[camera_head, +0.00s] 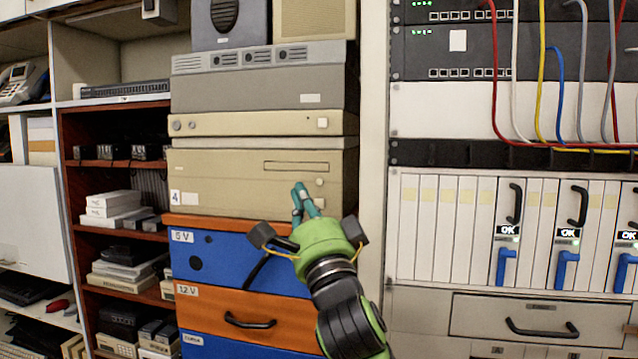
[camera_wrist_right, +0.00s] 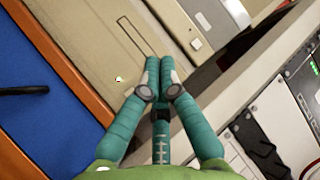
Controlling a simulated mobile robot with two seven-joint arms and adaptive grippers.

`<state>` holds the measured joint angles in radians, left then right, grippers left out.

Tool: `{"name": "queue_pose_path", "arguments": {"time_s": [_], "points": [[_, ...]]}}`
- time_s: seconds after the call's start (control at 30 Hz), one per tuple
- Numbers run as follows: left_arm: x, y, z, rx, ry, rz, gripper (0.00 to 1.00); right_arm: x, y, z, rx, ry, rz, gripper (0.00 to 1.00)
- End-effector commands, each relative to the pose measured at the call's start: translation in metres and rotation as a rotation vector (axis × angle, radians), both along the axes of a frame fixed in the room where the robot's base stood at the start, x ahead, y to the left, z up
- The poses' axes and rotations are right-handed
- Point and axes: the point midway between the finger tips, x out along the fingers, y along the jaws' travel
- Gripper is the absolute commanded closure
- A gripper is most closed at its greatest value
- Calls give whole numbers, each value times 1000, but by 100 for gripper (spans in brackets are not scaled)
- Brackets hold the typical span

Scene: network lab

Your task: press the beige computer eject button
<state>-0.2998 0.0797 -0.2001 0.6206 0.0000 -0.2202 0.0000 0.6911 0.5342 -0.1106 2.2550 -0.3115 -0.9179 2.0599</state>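The beige computer (camera_head: 230,182) marked 4 sits in a stack above the blue and orange drawers; its front also shows in the wrist view (camera_wrist_right: 75,40). It has a long drive slot (camera_head: 296,166) and a small round button (camera_head: 320,182) below the slot's right end. My right gripper (camera_head: 301,190) is before the lower right part of this front, its teal fingertips together and empty. In the wrist view the fingertips (camera_wrist_right: 160,64) lie just past the slot's lower end; contact cannot be told. My left gripper is out of view.
Another beige unit (camera_head: 245,124) with a square button (camera_head: 322,122) and a grey unit (camera_head: 260,90) are stacked above. A blue drawer (camera_head: 225,262) and an orange drawer (camera_head: 285,322) are below. A rack (camera_head: 450,110) with hanging cables stands to the right.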

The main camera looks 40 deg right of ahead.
Motion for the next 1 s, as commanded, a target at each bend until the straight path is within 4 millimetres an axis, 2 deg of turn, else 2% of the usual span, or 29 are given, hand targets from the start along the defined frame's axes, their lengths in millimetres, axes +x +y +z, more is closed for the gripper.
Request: {"name": "queue_pose_path", "arguments": {"time_s": [0.17,0.63,1.0], "points": [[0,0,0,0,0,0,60,8,-8,-1,-2,3,-2,100],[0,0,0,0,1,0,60,48,-56,-1,1,2,-1,100],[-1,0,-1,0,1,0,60,57,-67,-1,0,2,1,100]]}}
